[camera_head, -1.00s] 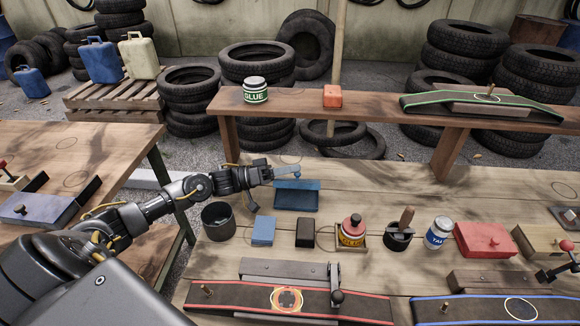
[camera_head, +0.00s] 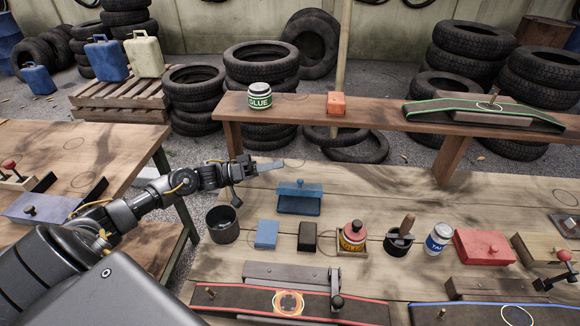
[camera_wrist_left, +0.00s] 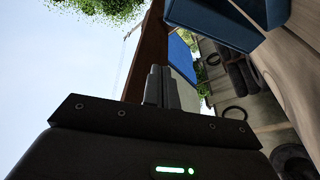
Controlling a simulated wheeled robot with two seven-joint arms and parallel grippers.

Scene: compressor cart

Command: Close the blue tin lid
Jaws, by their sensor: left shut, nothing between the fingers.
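The blue tin (camera_head: 299,206) stands on the near wooden table, left of centre. Its lighter blue lid (camera_head: 287,190) with a small dark knob shows at its upper part; I cannot tell from here how far the lid stands open. My left gripper (camera_head: 277,166) is shut and empty, just beyond and left of the tin, apart from it in the head view. In the left wrist view the shut fingers (camera_wrist_left: 160,87) point at open space, with a dark blue surface (camera_wrist_left: 215,22) at the upper right, likely the tin. My right gripper is not in view.
A red tin (camera_head: 485,247) is farther right. A raised shelf (camera_head: 385,116) runs behind. Bare table lies right of the blue tin.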

